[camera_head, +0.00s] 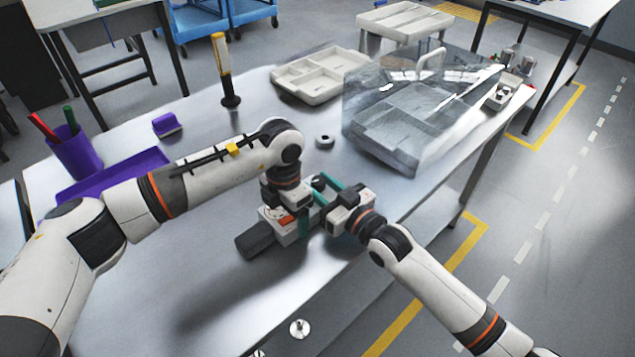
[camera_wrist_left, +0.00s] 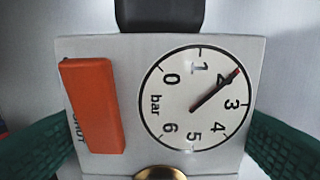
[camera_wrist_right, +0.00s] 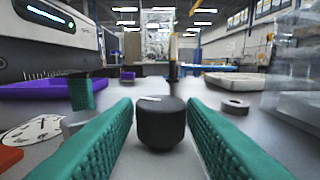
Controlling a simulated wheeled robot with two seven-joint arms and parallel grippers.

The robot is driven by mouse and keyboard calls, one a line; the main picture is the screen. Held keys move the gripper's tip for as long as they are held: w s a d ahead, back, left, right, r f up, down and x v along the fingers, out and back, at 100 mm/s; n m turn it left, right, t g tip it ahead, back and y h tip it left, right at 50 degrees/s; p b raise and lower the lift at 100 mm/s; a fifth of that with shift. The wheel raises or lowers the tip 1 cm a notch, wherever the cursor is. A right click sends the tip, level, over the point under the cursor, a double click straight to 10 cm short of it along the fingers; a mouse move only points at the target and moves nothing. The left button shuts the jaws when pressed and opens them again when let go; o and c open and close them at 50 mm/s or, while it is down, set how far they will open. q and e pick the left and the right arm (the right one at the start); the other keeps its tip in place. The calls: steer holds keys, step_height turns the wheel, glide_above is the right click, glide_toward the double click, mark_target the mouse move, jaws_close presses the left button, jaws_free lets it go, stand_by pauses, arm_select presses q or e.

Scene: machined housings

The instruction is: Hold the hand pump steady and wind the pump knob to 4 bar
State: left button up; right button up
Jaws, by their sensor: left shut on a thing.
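The hand pump (camera_head: 283,228) lies on the bench, a pale grey block with a dark handle (camera_head: 255,240). Its gauge (camera_wrist_left: 196,100) shows in the left wrist view, the needle pointing at about 2 bar. An orange block (camera_wrist_left: 92,106) sits beside the dial, and part of a brass piece (camera_wrist_left: 160,173) shows below. My left gripper (camera_head: 290,213) is shut on the pump body from above, its green fingers at both sides. My right gripper (camera_head: 323,199) is open, its fingers either side of the black pump knob (camera_wrist_right: 161,123), with narrow gaps visible. The knob has a white mark on top.
A pale divided tray (camera_head: 318,75) and a yellow-handled tool (camera_head: 222,70) stand farther back. A purple tray (camera_head: 110,175) and pen cup (camera_head: 77,155) are left.

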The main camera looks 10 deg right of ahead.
steer(key=v, duration=1)
steer(key=shift+s+d, duration=0.2)
steer(key=shift+s, duration=0.1)
steer(key=a+n+y, duration=0.1)
steer(key=w+a+r+g+y, duration=0.1)
steer(key=shift+w+n+y, duration=0.2)
steer(key=shift+n+y, duration=0.1)
steer(key=shift+n, duration=0.1)
steer(key=shift+w+a+n+g+y, duration=0.3)
steer(key=shift+n+g+y, duration=0.2)
steer(key=shift+g+y, duration=0.1)
steer(key=shift+w+d+n+g+y, duration=0.2)
steer(key=shift+n+g+y, duration=0.2)
steer(key=shift+g, duration=0.1)
steer(key=d+g, duration=0.1)
steer(key=d, duration=0.1)
steer(key=w+d+n+g, duration=0.1)
steer(key=d+y, duration=0.1)
steer(key=d, duration=0.1)
steer(key=shift+w+d+f+n+g, duration=0.3)
steer(key=shift+w+d+f+g, duration=0.05)
steer(key=shift+w+f+g, duration=0.05)
steer(key=x, duration=1.1)
steer(key=shift+w+a, duration=0.15)
steer(key=shift+a, duration=0.2)
